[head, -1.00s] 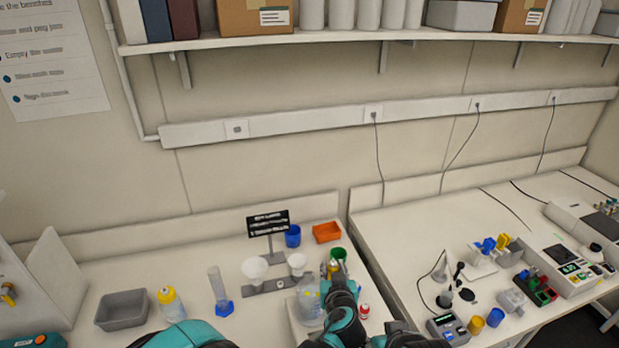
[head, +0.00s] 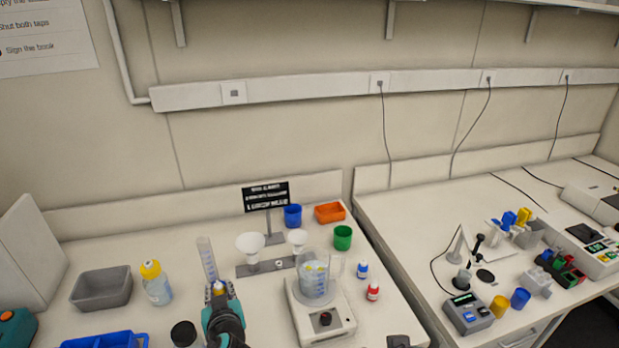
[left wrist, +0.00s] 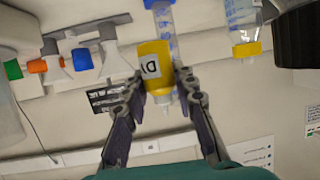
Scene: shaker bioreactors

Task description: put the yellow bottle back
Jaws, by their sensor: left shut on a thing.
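The yellow bottle (left wrist: 153,66), with a white label partly reading "DY", sits between the fingers of my left gripper (left wrist: 157,97) in the left wrist view. A small blue bottle (head: 362,269) and a small red bottle (head: 373,291) stand upright right of the glass beaker (head: 314,277). My right gripper is not clearly visible.
A wash bottle with a yellow cap (head: 157,284) and a grey bin (head: 101,289) stand left of my gripper. A funnel stand (head: 262,268) is behind. The beaker stands on a white stirrer plate (head: 323,318). A black round object (head: 184,333) and blue tray (head: 104,341) lie in front.

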